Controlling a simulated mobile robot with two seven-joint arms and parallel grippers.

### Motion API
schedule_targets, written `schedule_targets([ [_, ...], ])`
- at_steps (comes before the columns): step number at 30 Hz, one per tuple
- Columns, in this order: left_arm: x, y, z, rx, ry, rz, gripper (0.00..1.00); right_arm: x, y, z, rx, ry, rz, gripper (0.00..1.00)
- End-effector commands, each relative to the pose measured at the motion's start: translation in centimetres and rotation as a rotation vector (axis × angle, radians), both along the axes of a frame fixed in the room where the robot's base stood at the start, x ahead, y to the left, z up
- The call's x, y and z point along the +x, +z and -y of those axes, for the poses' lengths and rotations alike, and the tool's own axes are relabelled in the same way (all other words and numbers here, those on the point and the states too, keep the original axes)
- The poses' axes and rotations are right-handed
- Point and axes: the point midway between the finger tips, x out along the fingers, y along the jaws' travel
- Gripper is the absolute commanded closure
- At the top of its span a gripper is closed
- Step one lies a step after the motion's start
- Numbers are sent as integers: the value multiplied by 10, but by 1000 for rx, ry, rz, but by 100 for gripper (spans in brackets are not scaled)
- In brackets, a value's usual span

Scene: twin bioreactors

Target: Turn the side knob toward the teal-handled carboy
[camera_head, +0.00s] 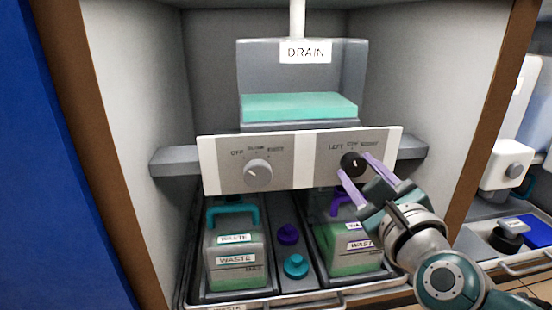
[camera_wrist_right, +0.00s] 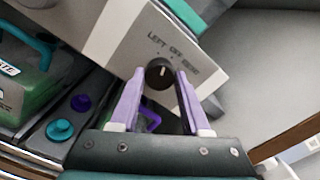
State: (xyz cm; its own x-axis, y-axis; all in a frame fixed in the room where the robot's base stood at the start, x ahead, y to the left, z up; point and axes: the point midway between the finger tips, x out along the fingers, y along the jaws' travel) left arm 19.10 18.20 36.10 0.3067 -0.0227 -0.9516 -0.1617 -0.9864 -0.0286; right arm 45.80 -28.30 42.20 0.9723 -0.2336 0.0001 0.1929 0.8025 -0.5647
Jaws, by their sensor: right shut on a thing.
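The black side knob (camera_head: 352,164) is on the right half of the white-edged panel, under the labels LEFT, OFF and RIGHT. Its small pale mark looks roughly upward, near OFF. My right gripper (camera_head: 355,163) has its lilac fingers on both sides of the knob and is shut on it. The knob also shows between the fingertips in the right wrist view (camera_wrist_right: 159,74). The teal-handled carboy (camera_head: 236,259), labelled WASTE, stands below the panel on the left. The purple-handled carboy (camera_head: 345,262) stands on the right, partly hidden by my gripper. My left gripper is out of view.
A grey knob (camera_head: 257,173) sits on the panel's left half. The DRAIN basin (camera_head: 300,107) with teal contents is above. A purple cap (camera_head: 288,234) and a teal cap (camera_head: 296,265) lie between the carboys. Cabinet walls stand on both sides.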

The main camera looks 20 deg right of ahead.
Motion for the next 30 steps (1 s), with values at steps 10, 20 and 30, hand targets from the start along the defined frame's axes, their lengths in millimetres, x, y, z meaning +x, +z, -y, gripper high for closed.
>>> schedule_targets([
  [10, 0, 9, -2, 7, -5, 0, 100, 0, 1, 0, -249, 1, -60, 100],
  [20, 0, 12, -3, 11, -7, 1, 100, 0, 1, 0, -369, 0, -87, 100],
  [30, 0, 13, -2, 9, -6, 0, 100, 0, 0, 0, -391, 0, -94, 100],
])
